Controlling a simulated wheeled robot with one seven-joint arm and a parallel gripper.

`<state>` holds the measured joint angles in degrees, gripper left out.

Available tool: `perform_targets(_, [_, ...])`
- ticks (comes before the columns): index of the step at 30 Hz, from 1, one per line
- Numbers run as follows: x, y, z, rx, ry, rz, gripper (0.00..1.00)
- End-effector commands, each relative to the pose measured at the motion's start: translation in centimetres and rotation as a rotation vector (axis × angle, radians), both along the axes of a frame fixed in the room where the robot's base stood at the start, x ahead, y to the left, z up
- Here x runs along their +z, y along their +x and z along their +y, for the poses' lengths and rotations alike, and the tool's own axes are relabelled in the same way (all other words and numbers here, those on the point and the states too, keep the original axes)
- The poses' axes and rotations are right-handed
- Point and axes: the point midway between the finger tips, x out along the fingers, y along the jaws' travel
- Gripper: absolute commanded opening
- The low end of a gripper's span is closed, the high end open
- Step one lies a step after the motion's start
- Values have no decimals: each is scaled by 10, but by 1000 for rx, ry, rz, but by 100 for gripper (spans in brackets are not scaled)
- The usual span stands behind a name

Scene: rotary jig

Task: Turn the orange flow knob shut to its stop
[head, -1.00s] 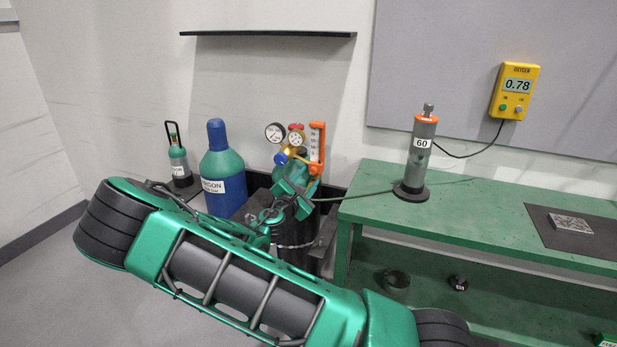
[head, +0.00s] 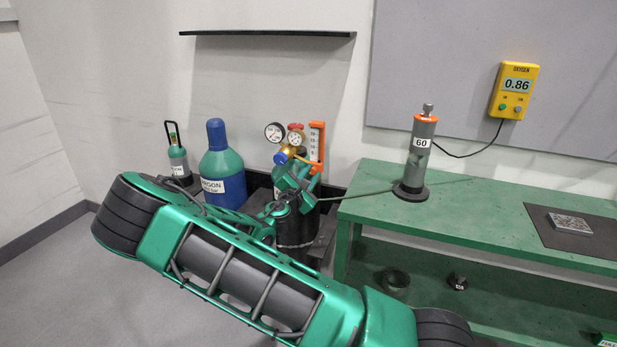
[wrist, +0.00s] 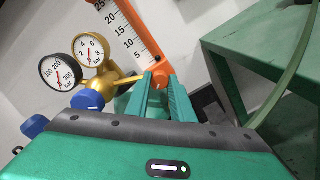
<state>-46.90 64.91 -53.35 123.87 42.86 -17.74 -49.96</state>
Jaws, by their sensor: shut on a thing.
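The orange flow knob (wrist: 160,80) shows at the foot of the flowmeter (wrist: 122,35), between my fingertips in the wrist view. My gripper (wrist: 162,84) is shut on it, and the fingers cover its sides. In the head view my gripper (head: 294,174) is at the lower end of the orange flowmeter (head: 317,142) and hides the knob. The flowmeter has a white scale marked 5 to 25; I cannot make out a float reading.
Two gauges (wrist: 60,74) and a blue knob (wrist: 88,99) sit close left of my fingers. A hose (head: 355,194) runs to a grey cylinder (head: 421,155) on the green bench (head: 470,215). The yellow oxygen meter (head: 514,92) reads 0.86.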

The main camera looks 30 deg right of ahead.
Motion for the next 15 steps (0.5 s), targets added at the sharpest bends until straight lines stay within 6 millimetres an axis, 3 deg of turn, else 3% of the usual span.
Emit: perform_targets(15, [-1, -1, -1, -2, 166, -208, 0])
